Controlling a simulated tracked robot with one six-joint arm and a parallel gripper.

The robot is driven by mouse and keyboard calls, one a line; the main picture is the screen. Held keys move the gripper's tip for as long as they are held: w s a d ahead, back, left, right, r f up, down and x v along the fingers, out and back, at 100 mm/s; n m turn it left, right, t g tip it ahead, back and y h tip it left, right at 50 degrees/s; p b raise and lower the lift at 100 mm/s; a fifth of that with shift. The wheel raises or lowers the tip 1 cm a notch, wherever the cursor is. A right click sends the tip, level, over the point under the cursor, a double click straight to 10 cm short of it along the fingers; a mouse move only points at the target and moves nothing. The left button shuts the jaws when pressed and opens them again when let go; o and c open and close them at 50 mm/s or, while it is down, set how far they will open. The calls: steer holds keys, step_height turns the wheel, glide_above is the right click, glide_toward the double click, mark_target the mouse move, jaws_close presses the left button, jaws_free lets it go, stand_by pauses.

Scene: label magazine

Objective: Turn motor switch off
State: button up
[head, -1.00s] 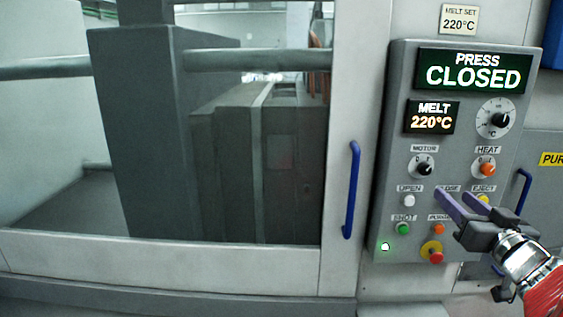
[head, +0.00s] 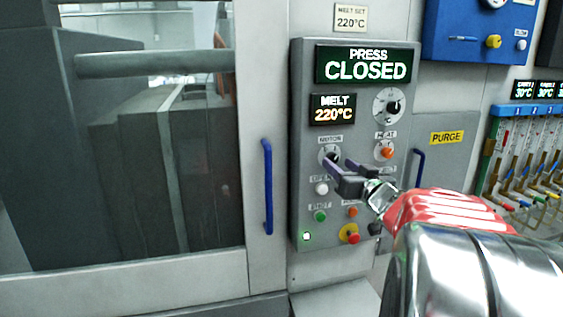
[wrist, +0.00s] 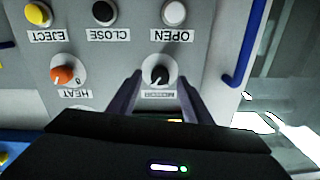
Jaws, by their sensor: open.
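The motor switch is a small black rotary knob on a pale round plate, under the MOTOR label. In the head view the motor switch (head: 330,153) is on the left of the grey panel (head: 300,130), partly hidden by my fingertips. In the wrist view, which is upside down, the motor switch (wrist: 158,72) shows between the two finger ends. A white mark is on the knob; its exact setting is hard to tell. My gripper (head: 338,164) is open, with one purple-grey finger on each side of the knob. In the wrist view my gripper (wrist: 159,80) holds nothing. Contact cannot be told.
The orange heat knob (wrist: 64,74) is beside the motor switch. The white open button (wrist: 174,13), black close button (wrist: 104,12) and yellow eject button (wrist: 38,13) are near. A red-on-yellow stop button (head: 350,233) is lower down. A blue door handle (head: 267,187) stands left of the panel.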

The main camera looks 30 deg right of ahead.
mark_target(332, 158)
steer(key=shift+x, duration=1.4)
steer(key=shift+a, duration=0.1)
steer(key=c, duration=1.1)
